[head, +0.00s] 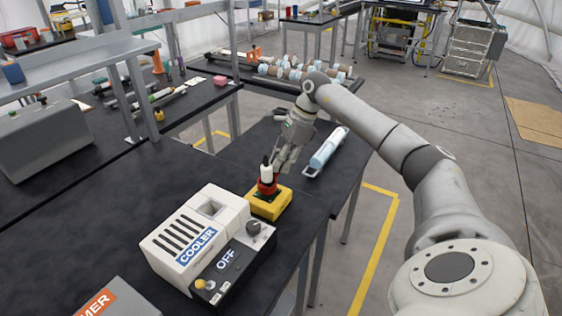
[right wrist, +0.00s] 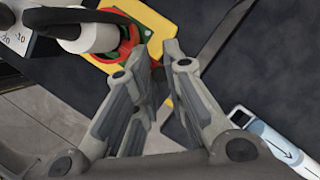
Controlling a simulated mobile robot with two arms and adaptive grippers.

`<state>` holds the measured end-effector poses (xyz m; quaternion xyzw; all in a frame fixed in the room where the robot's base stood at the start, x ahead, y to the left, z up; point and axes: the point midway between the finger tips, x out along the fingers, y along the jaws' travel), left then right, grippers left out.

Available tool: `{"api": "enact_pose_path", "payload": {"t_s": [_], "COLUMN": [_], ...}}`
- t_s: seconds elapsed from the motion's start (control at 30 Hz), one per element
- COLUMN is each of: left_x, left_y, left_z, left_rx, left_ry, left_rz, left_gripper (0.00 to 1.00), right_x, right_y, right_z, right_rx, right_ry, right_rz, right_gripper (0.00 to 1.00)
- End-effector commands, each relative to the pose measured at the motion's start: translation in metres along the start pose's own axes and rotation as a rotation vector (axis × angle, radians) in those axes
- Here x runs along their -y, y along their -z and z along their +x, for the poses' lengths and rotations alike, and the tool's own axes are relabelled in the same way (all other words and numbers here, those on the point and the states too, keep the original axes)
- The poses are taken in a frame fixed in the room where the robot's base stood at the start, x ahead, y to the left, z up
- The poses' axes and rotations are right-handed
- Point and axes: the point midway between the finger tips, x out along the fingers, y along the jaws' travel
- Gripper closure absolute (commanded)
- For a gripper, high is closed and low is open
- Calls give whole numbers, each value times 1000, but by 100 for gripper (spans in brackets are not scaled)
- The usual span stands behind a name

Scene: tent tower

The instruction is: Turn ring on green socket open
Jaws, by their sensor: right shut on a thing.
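A yellow socket box (head: 272,207) stands on the black table behind the cooler. On it sits a red ring (head: 267,188), around a white plug (head: 266,173) that stands upright with a black top. In the right wrist view the red ring (right wrist: 127,48) shows a green part beside it, close by the white plug (right wrist: 92,38) and over the yellow box (right wrist: 152,18). My right gripper (head: 277,167) reaches down beside the plug and is shut on the ring's edge; in the right wrist view its fingertips (right wrist: 163,52) partly hide the contact. My left gripper is not in view.
A white cooler (head: 190,238) with an OFF display and knob stands just in front of the socket box. A light blue and white tube (head: 327,150) lies right of the gripper. A grey box (head: 40,140) is at left. The table behind the socket is mostly clear.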

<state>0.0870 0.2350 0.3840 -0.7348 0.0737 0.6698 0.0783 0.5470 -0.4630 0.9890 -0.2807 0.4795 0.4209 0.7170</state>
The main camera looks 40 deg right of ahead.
Motion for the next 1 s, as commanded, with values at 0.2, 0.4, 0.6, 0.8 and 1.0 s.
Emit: {"api": "enact_pose_path", "payload": {"t_s": [0.2, 0.4, 0.6, 0.8, 1.0], "left_x": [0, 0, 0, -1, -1], "left_y": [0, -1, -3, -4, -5], "left_z": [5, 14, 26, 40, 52], "left_rx": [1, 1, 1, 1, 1], "left_ry": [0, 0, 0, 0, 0], "left_rz": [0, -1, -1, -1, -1], "left_gripper": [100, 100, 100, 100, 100], "right_x": [-3, -11, -22, -34, -46], "right_y": [4, 10, 14, 17, 17], "right_z": [0, -1, -2, -3, -4], "right_rx": [-2, -4, -3, -3, -1], "right_ry": [25, 77, 147, 221, 293], "right_rz": [57, 178, 345, 519, 692], "right_gripper": [100, 100, 100, 100, 100]}}
